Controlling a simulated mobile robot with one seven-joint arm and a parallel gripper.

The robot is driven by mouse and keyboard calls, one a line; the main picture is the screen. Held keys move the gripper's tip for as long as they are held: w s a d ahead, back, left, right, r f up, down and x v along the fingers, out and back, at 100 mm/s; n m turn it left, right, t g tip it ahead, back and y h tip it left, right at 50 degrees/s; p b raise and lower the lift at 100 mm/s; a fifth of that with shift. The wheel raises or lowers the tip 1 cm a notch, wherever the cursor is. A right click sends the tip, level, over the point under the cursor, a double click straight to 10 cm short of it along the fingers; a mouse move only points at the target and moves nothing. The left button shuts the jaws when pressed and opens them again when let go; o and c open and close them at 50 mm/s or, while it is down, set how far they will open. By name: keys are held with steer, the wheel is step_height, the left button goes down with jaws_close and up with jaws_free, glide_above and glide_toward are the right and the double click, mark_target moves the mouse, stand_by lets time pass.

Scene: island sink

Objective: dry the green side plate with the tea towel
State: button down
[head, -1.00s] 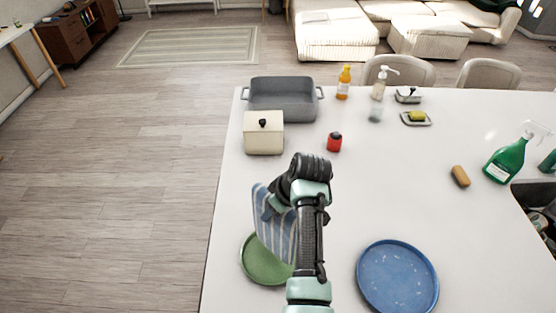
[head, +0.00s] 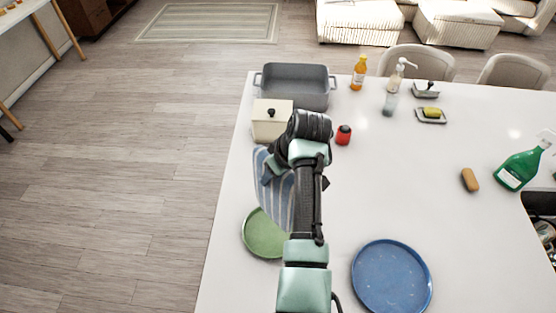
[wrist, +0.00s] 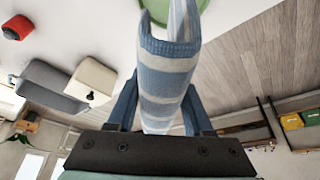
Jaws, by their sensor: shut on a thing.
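The green side plate (head: 264,236) lies flat near the left edge of the white counter; my arm and the towel hide part of it. The blue and white striped tea towel (head: 277,190) hangs from my gripper (head: 272,178) over the far side of the plate. In the wrist view the towel (wrist: 165,80) sits between the two blue fingers of my gripper (wrist: 160,105), which is shut on it. The plate's green rim (wrist: 172,22) shows behind the towel there. I cannot tell whether the towel's lower end touches the plate.
A blue plate (head: 391,277) lies right of my arm. A cream lidded box (head: 270,124), a grey roasting pan (head: 293,86) and a red-topped jar (head: 344,135) stand beyond my gripper. The counter's middle is clear.

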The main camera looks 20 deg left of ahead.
step_height(320, 180, up, 3)
steer(key=shift+f+p, duration=0.1)
steer(key=shift+p, duration=0.65)
steer(key=shift+w+f, duration=0.1)
steer(key=shift+w, duration=0.05)
